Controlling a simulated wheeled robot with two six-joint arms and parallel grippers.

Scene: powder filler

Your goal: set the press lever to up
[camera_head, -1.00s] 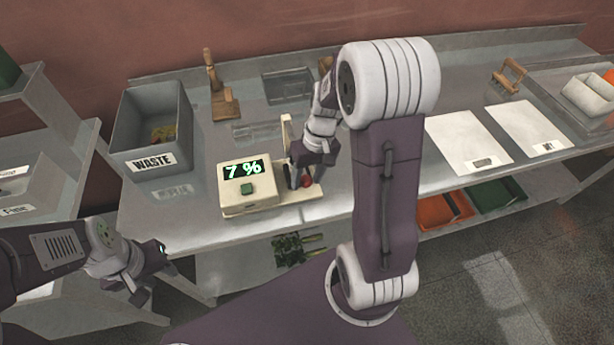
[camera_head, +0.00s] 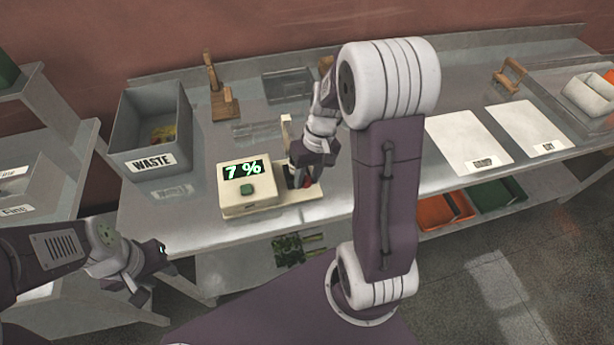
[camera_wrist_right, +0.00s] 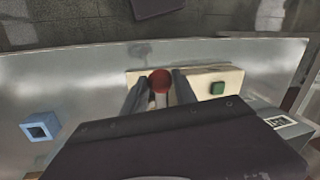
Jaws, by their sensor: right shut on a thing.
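A cream machine (camera_head: 247,196) with a "7 %" display and a green button (camera_head: 247,189) stands on the metal bench. A lever with a red knob (camera_head: 308,182) is at its right side, mostly covered by my gripper in the head view. In the right wrist view the red knob (camera_wrist_right: 160,80) sits between the two fingers, with a pale stem below it. My right gripper (camera_head: 301,182) is shut on the lever at the knob. My left gripper (camera_head: 160,272) hangs off the bench at the lower left, its jaws too unclear to judge.
A grey WASTE bin (camera_head: 150,130) and a wooden stand (camera_head: 222,98) are behind the machine. White mats (camera_head: 466,143) lie to the right. A blue square container (camera_wrist_right: 40,126) shows in the wrist view. My right arm hides part of the bench.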

